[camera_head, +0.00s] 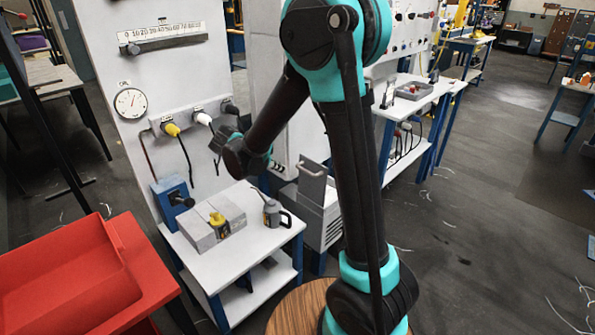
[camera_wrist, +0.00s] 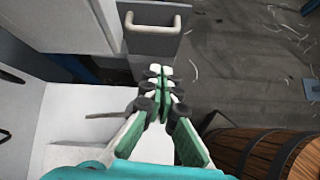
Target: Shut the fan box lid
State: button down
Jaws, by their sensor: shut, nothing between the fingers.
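The fan box (camera_head: 322,212) is a grey box with a slotted front, standing just right of the white table in the head view. Its lid (camera_head: 313,182) is a grey plate with a bar handle and stands raised, so the box is open. In the wrist view the lid (camera_wrist: 153,45) with its pale handle is at top centre, beyond the fingertips. My gripper (camera_wrist: 158,80) is shut and empty, pointing towards the lid's lower part; I cannot tell whether it touches. In the head view my arm hangs left of the lid, and the fingers cannot be made out.
The white table (camera_head: 254,240) holds grey blocks (camera_head: 215,220), a yellow-topped item and a dark can (camera_head: 272,212). A panel with plugs and a gauge (camera_head: 130,102) rises behind. A wooden barrel (camera_wrist: 250,150) is at right in the wrist view. Open floor lies right.

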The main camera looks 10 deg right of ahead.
jog(key=w+d+f+n, duration=0.1)
jog(key=w+d+f, duration=0.6)
jog(key=shift+w+d, duration=0.25)
jog(key=shift+w, duration=0.1)
jog(key=shift+d, duration=0.1)
dwell(0.5)
